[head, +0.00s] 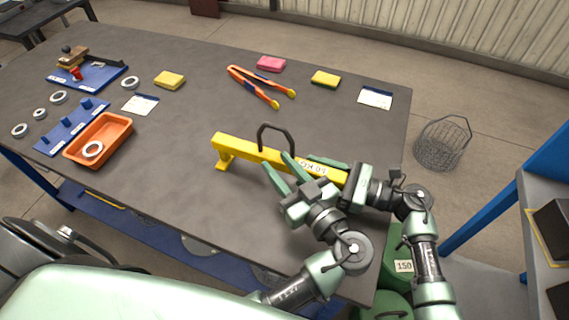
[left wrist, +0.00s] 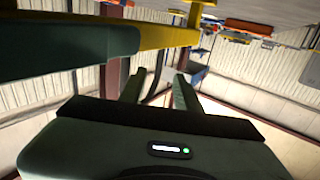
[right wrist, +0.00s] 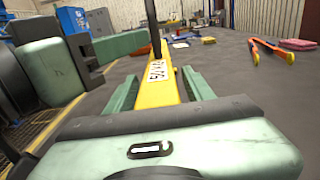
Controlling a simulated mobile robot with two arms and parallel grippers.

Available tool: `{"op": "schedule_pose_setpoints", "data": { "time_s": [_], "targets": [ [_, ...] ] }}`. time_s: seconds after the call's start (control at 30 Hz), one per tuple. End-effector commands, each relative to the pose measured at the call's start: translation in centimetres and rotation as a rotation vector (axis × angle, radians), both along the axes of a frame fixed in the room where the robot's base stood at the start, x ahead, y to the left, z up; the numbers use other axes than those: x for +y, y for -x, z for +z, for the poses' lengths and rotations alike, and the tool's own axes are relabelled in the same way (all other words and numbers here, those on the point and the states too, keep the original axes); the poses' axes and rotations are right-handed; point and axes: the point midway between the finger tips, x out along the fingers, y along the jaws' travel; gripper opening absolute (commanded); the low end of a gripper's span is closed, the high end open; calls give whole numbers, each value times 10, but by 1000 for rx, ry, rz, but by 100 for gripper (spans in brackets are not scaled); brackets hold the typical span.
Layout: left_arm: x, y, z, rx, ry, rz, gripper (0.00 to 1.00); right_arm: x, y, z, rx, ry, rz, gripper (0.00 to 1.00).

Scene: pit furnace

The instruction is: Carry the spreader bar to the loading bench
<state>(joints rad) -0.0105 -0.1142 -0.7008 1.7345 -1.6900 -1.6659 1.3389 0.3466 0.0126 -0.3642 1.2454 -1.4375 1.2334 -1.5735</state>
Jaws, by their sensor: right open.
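The yellow spreader bar (head: 240,150) stands on its feet on the grey table, with a dark loop handle (head: 274,130) on top and a white label near its right end. It also shows in the right wrist view (right wrist: 157,88). My left gripper (head: 276,167) is open at the near side of the bar, its fingertips just below the handle in the picture. Its hold is empty as far as I can see. My right gripper (right wrist: 158,88) is open at the bar's right end, its fingers on either side of the bar. I cannot tell which surface is the loading bench.
Orange tongs (head: 258,88), a pink block (head: 271,64) and yellow blocks (head: 169,79) lie further back. An orange tray (head: 99,141) and blue fixtures stand at left. A wire basket (head: 442,147) is on the floor at right, near another grey surface (head: 535,220). The table's middle left is clear.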

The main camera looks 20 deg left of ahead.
Motion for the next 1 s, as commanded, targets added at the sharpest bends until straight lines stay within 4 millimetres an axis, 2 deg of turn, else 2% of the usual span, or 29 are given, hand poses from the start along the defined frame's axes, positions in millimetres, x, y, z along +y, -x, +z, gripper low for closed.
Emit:
{"op": "schedule_pose_setpoints", "data": {
  "time_s": [0.13, 0.37, 0.47, 0.8, 1.0],
  "targets": [
    [-19, 12, 0, 1, 1, 0, 32, 0, 0, 0, 0, 0, 0, 53],
    [-28, 19, 0, -2, -1, 1, 32, -9, 0, -1, 0, 2, -1, 53],
    [-28, 19, 0, -2, -1, 1, 32, -24, -1, -2, 0, 4, -3, 53],
    [-28, 19, 1, -2, -1, 1, 32, -94, -1, -1, 1, 3, -2, 53],
    [-28, 19, 1, -2, -1, 1, 32, -116, 0, -1, 1, 2, 0, 53]
  ]
}}
